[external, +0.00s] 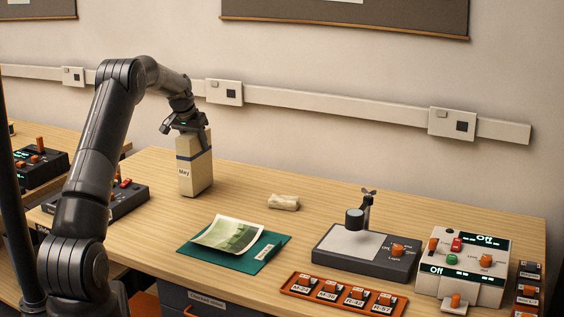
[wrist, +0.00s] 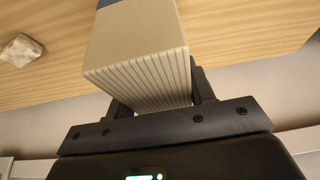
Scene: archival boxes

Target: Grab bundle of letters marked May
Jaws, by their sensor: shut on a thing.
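The bundle of letters marked May (external: 194,165) is a tall cream block with a dark blue band and a "May" label. It stands upright at the back left of the wooden table. My gripper (external: 188,128) comes from above and is shut on its top end. In the wrist view the bundle (wrist: 137,45) fills the space between the fingers (wrist: 160,95), and the edges of its stacked sheets show. I cannot tell whether its bottom touches the table.
A small pale crumpled block (external: 284,202) lies mid-table. A green folder (external: 228,257) with a photograph lies in front. A grey stand device (external: 365,255), a white control box (external: 464,265) and an orange tray (external: 345,299) occupy the right. A dark switch box (external: 121,200) is left of the bundle.

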